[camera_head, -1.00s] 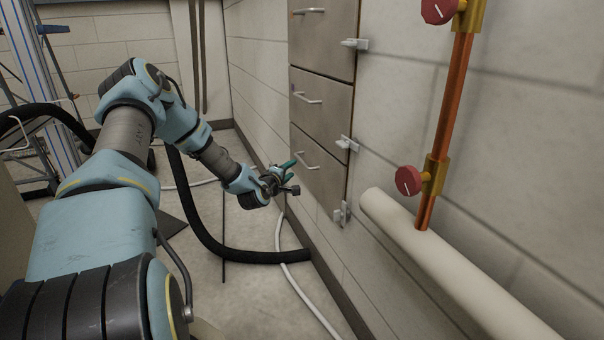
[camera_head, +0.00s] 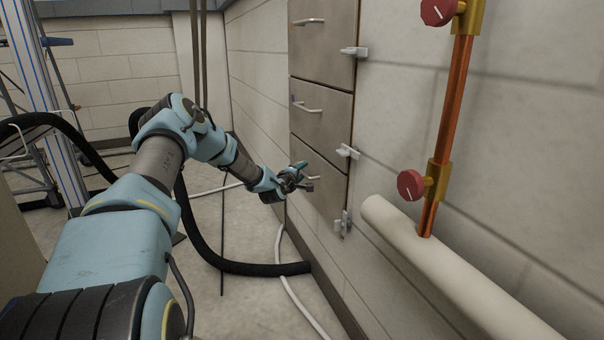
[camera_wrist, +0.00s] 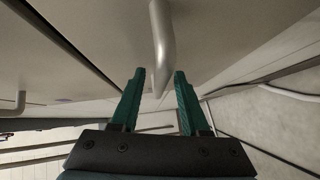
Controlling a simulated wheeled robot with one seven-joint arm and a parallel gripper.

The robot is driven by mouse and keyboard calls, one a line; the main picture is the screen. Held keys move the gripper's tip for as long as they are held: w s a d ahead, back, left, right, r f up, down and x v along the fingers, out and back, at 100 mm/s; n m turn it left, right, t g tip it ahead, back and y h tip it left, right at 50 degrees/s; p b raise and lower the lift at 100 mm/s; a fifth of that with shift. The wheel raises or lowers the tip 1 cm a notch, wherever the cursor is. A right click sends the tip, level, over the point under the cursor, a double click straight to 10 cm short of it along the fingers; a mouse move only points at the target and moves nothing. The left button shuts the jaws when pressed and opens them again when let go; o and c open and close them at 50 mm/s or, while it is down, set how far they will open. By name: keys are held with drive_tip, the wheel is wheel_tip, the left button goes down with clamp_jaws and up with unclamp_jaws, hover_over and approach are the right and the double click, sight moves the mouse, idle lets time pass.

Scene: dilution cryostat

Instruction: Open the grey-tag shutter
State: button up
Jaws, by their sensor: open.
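Three grey-brown shutter panels are stacked on the wall, each with a bar handle. They look closed. My gripper (camera_head: 300,178) is at the lowest panel (camera_head: 327,205), in front of its handle (camera_head: 315,178). In the wrist view my gripper (camera_wrist: 160,75) is open, with its green fingers on either side of a pale bar handle (camera_wrist: 161,40). The handle's end shows between the fingertips, with no clear contact. I cannot make out a grey tag. A small purplish mark (camera_head: 293,100) is on the middle panel (camera_head: 325,120).
White latches (camera_head: 347,151) sit along the panels' right edges. To the right are a copper pipe (camera_head: 452,110) with red-knobbed valves (camera_head: 411,185) and a thick cream pipe (camera_head: 440,260). A black hose (camera_head: 235,267) and a white hose (camera_head: 290,290) lie on the floor.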

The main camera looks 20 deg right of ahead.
clamp_jaws()
idle(1.4)
